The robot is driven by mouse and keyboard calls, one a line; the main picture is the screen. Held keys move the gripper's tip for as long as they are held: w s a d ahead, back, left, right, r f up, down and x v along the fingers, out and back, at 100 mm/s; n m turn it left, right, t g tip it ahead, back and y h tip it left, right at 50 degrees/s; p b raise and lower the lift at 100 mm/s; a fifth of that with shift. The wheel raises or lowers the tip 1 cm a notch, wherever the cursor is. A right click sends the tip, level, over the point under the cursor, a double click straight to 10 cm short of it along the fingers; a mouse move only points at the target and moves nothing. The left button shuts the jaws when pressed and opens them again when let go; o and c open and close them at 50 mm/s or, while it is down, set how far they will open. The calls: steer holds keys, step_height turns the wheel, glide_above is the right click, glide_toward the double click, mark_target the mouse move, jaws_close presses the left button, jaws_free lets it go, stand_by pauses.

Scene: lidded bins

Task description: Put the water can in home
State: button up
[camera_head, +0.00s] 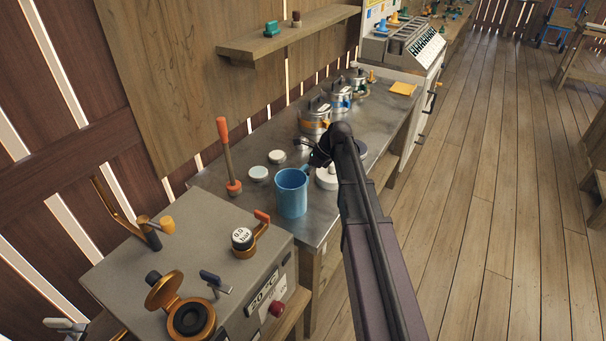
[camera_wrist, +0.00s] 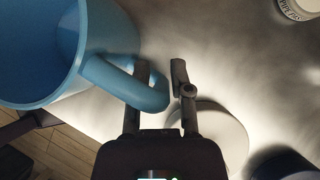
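A blue can with a handle (camera_head: 291,193) stands upright on the grey metal counter near its front end; I take it for the water can. In the wrist view the can (camera_wrist: 105,30) fills the upper left, its handle reaching right to my gripper. My gripper (camera_wrist: 162,68) has its fingers only a short way apart at the handle's outer end. The handle covers part of the left finger, and the right finger is just beside it. Whether they press on it I cannot tell. In the head view my gripper (camera_head: 310,152) is partly hidden by my arm. No place marked home is recognisable.
Two pale round discs (camera_head: 258,173) and a red-handled lever (camera_head: 228,155) are left of the can. Several metal pots (camera_head: 315,116) stand behind. A white round lidded thing (camera_head: 327,178) is close right. A machine with a gauge (camera_head: 242,238) stands in front.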

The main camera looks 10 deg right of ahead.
steer(key=shift+o, duration=0.7)
steer(key=shift+r, duration=0.15)
steer(key=shift+d+r+p, duration=0.1)
steer(key=shift+r+p, duration=0.1)
steer(key=shift+p, duration=0.15)
steer(key=p+v, duration=0.9)
steer(key=v, duration=0.2)
steer(key=shift+r, duration=0.2)
steer(key=shift+s+d, duration=0.15)
steer(key=s+a+f+n+h, duration=0.1)
steer(key=s+a+n+h, duration=0.1)
steer(key=s+n, duration=0.5)
steer(key=s+a+f+n+h, duration=0.1)
steer(key=s+a+n+h, duration=0.1)
steer(key=s+a+n, duration=0.3)
steer(key=s+a+f+n+g+h, duration=0.1)
steer(key=s+a+n+h, duration=0.2)
steer(key=s+n, duration=0.5)
steer(key=shift+s+a+f+n, duration=0.2)
steer(key=shift+s+a+n, duration=0.1)
steer(key=shift+s, duration=0.75)
